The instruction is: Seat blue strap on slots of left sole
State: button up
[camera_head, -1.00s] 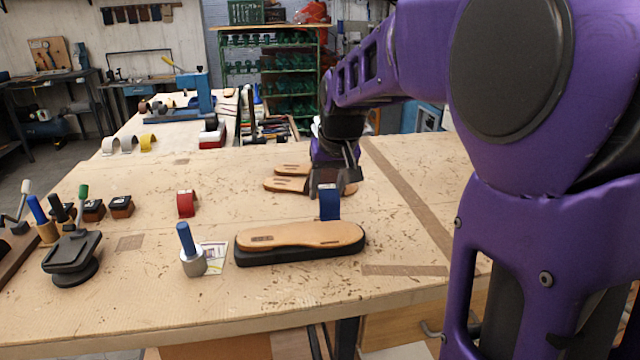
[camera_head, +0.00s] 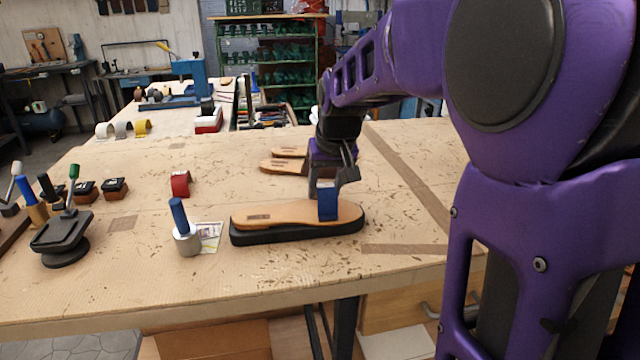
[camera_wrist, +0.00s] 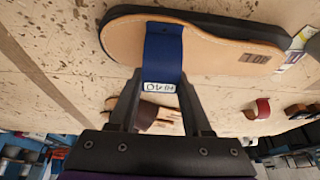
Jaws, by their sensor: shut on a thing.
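A blue strap (camera_head: 327,204) is pinched in my gripper (camera_head: 330,186), which is shut on its upper edge. In the wrist view the strap (camera_wrist: 163,52) lies across the front part of a tan sole (camera_wrist: 212,48), with a white label near the fingertips (camera_wrist: 160,88). The sole (camera_head: 280,214) rests on a black base on the table. The strap overlaps the sole in both views; whether its ends sit in the slots is hidden.
A red strap (camera_head: 180,184) stands behind a blue-handled tool (camera_head: 184,228) left of the sole. More tan soles (camera_head: 284,164) lie behind my gripper. A black press (camera_head: 66,232) is at the left. The table to the right of the sole is clear.

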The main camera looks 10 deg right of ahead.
jog(key=shift+f, duration=0.4)
jog(key=o, duration=1.2)
jog(key=shift+r, duration=0.1)
